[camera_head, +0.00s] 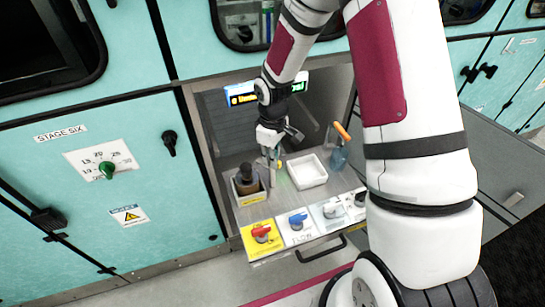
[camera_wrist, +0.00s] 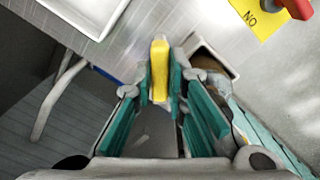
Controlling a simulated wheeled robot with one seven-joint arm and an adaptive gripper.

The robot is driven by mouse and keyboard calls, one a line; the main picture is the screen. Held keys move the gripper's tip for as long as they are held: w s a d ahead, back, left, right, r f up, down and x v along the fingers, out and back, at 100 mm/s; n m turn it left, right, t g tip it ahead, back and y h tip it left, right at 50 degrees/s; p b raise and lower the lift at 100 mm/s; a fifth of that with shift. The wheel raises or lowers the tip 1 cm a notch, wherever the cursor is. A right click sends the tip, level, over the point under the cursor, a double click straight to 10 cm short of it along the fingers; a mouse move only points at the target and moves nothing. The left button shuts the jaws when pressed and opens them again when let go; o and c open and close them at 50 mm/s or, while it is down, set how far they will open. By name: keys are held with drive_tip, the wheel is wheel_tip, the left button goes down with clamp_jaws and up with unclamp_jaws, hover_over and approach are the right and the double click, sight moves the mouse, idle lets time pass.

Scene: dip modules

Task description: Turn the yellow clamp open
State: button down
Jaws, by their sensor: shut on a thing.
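The yellow clamp (camera_wrist: 160,72) shows in the wrist view as an upright yellow bar between the tips of my gripper (camera_wrist: 160,88). The teal finger pads stand on either side, and my gripper is shut on the clamp. In the head view my gripper (camera_head: 271,152) points down over the metal shelf, between a brown bottle and a white tray. There the clamp is too small and too covered by the fingers to make out clearly. Its turn angle cannot be told.
The white tray (camera_head: 307,172) lies right of my gripper. The brown bottle (camera_head: 246,179) sits in a holder at left. A blue bottle with orange top (camera_head: 338,158) stands farther right. Red (camera_head: 261,231) and blue (camera_head: 297,220) knobs line the shelf's front, above a black handle (camera_head: 322,248).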

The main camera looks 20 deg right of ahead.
drive_tip(key=m, duration=0.3)
drive_tip(key=shift+m, duration=0.4)
drive_tip(key=shift+m+b, duration=0.3)
drive_tip(key=shift+m, duration=1.6)
drive_tip(key=c, duration=1.6)
unclamp_jaws()
wheel_tip(320, 180, up, 12)
